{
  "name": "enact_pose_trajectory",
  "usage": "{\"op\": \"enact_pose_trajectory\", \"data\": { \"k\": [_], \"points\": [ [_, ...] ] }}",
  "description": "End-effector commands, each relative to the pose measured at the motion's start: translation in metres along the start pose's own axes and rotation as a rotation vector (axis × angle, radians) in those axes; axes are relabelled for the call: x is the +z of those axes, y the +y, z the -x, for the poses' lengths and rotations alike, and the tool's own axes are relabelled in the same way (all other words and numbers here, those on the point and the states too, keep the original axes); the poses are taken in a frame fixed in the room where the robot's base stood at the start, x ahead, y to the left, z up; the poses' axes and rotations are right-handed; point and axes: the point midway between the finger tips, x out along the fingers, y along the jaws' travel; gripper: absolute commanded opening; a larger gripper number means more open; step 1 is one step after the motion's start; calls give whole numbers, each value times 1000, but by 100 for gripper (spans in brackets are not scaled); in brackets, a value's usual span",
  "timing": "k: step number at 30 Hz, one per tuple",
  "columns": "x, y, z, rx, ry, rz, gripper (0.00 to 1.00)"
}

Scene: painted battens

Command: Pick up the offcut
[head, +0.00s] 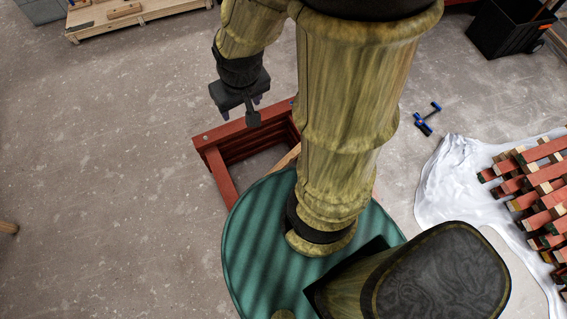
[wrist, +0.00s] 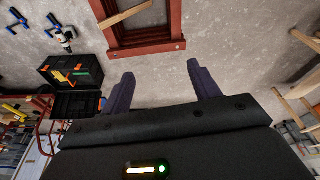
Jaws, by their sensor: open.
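A pale wooden piece (wrist: 124,15), which looks like the offcut, lies slanted inside or across a red frame (wrist: 149,47) in the wrist view. I cannot tell whether it rests on the frame or on the floor within it. In the head view only a bit of the pale piece (head: 288,157) shows, mostly hidden by my arm. The red frame (head: 217,173) is on the concrete floor there. My gripper (head: 242,108) is above the floor by the frame's far left corner. In the wrist view my gripper (wrist: 160,72) is open, with nothing between its fingers.
A pallet (head: 145,17) with a wood block stands at the back left. A black crate (head: 503,27) is back right. Blue clamps (head: 428,119) lie on the floor. The left floor is mostly clear.

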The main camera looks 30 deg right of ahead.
Motion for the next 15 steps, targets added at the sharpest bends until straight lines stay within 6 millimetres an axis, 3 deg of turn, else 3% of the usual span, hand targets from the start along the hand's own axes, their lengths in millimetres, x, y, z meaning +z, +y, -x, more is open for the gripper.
{"op": "enact_pose_trajectory", "data": {
  "k": [5,15],
  "points": [
    [-17,-4,-42,-21,38,-62,66],
    [-87,-3,-177,-47,206,-329,66]
  ]
}}
